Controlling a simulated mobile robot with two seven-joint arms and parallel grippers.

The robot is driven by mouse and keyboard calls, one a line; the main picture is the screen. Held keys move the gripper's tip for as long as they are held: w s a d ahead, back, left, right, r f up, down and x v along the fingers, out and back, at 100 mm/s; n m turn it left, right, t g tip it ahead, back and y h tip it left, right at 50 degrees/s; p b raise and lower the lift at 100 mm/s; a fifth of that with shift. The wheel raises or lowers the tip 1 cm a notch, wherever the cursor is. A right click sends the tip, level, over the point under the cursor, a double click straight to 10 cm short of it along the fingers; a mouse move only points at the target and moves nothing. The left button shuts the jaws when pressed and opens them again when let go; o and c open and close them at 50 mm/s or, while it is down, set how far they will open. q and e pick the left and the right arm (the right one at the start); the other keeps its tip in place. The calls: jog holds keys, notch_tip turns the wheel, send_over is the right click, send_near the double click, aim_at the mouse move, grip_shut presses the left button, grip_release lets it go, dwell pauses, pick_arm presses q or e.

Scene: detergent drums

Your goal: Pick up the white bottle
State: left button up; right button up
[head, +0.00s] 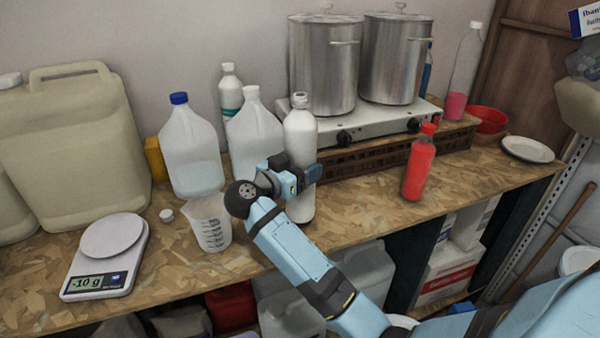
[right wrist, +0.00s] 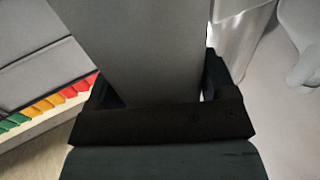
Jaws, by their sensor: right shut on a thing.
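The white bottle (head: 300,140) stands upright near the middle of the chipboard worktop in the head view, in front of the hot plate's left end. My right gripper (head: 305,178) is at the bottle's lower half and is shut on it. The gripper covers part of the bottle there. In the right wrist view the bottle (right wrist: 150,50) fills the space between the fingers (right wrist: 158,95) as a large grey-white surface. I cannot tell whether its base touches the worktop. My left gripper is not in view.
A white jug (head: 252,135) stands close behind the bottle on the left. A measuring cup (head: 209,222) and a scale (head: 108,255) are further left. A red bottle (head: 419,165) stands to the right. Two steel pots (head: 323,70) sit on the hot plate. The right part of the worktop (head: 475,170) is mostly clear.

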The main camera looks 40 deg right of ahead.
aim_at(299, 110)
notch_tip(299, 110, up, 18)
jog(key=shift+f+p, duration=0.1)
jog(key=shift+p, duration=0.25)
jog(key=o, duration=0.7)
jog(key=c, duration=0.7)
jog(key=shift+o, duration=0.2)
jog(key=shift+a, duration=0.15)
